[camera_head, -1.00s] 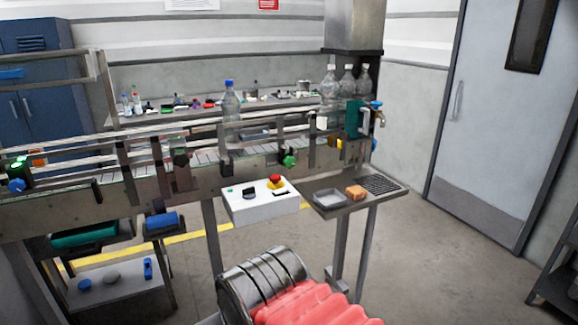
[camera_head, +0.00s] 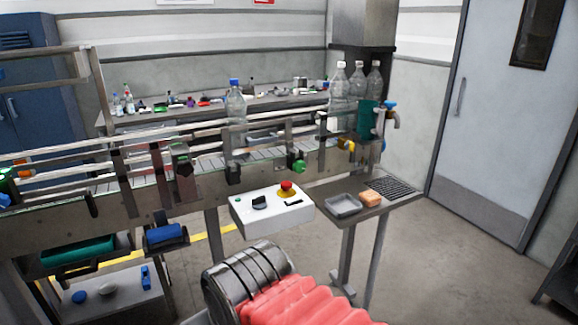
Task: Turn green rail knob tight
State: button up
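The green rail knob (camera_head: 299,166) sits on the front of the conveyor's guide rail, just above and behind the white control box. Whether it is tight or loose cannot be told from here. My arm shows at the bottom centre as a dark ribbed metal cylinder and a red bellows cover. My gripper's fingers are not in view.
The conveyor (camera_head: 100,205) runs across the middle, with a blue-capped bottle (camera_head: 236,108) on it. The control box (camera_head: 270,212) with a red stop button (camera_head: 286,188) juts out below the knob. A side shelf (camera_head: 375,208) holds a grey tray (camera_head: 343,205) and orange sponge (camera_head: 371,199).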

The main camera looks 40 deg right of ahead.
aim_at(299, 167)
jog(key=z, duration=0.3)
jog(key=i, duration=0.85)
jog(key=z, duration=0.2)
